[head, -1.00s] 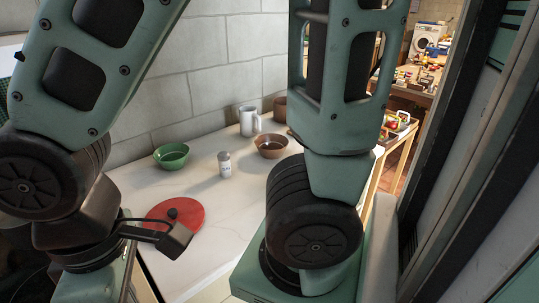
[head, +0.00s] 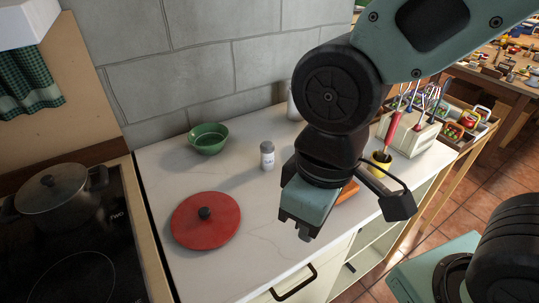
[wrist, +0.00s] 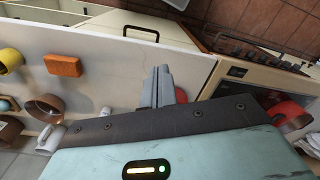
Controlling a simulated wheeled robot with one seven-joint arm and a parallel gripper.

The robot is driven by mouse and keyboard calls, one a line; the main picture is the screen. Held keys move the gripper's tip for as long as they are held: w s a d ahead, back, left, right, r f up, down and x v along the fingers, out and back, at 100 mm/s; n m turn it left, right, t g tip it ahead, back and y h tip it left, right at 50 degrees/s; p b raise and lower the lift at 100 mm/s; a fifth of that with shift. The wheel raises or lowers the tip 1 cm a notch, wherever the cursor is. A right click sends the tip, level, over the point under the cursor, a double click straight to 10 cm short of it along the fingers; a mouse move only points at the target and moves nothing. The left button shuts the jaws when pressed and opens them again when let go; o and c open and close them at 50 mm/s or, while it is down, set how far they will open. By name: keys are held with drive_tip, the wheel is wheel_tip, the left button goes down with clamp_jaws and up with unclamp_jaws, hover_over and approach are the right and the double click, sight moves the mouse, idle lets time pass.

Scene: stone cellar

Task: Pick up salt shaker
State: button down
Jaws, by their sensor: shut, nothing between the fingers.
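The salt shaker (head: 267,156) stands upright on the white counter (head: 160,165), a small white cylinder with a grey cap. In the wrist view the salt shaker (wrist: 105,112) shows only partly above the edge of my gripper's housing. My gripper (head: 303,232) is above the front part of the counter, nearer the camera and to the right of the shaker, apart from it. In the wrist view its fingers (wrist: 161,76) are together and hold nothing.
A red lid (head: 205,220) lies left of the gripper, and a green bowl (head: 208,138) stands behind it. A pot (head: 52,188) sits on the stove at left. A yellow cup (head: 380,160), an orange block (wrist: 63,65) and a utensil holder (head: 410,135) are to the right.

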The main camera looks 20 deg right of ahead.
drive_tip(key=c, duration=1.6)
unclamp_jaws()
drive_tip(key=shift+w, duration=0.15)
drive_tip(key=o, duration=0.8)
drive_tip(key=shift+t, duration=0.4)
drive_tip(key=w, duration=0.1)
drive_tip(key=w+f, duration=0.1)
drive_tip(key=w, duration=0.2)
drive_tip(key=shift+w+d+f+p, duration=0.15)
drive_tip(key=shift+d+f+p, duration=0.05)
drive_tip(key=shift+f+p, duration=0.15)
drive_tip(key=w+d+f+t+y+b, duration=0.1)
drive_tip(key=w+d+f+t+y, duration=0.1)
drive_tip(key=w, duration=0.5)
drive_tip(key=w+d+f+m+t+y+b, duration=0.1)
drive_tip(key=w+d+f+t+y, duration=0.1)
drive_tip(key=w+d+f+t, duration=0.3)
drive_tip(key=w+d+f+t+y+b, duration=0.2)
drive_tip(key=w+d+f+t, duration=0.2)
drive_tip(key=w, duration=0.6)
drive_tip(key=shift+w+f+m, duration=0.2)
drive_tip(key=shift+f+m, duration=0.2)
drive_tip(key=shift+f, duration=0.3)
drive_tip(key=b+x, duration=0.2)
drive_tip(key=b, duration=0.4)
drive_tip(key=shift+r, duration=0.15)
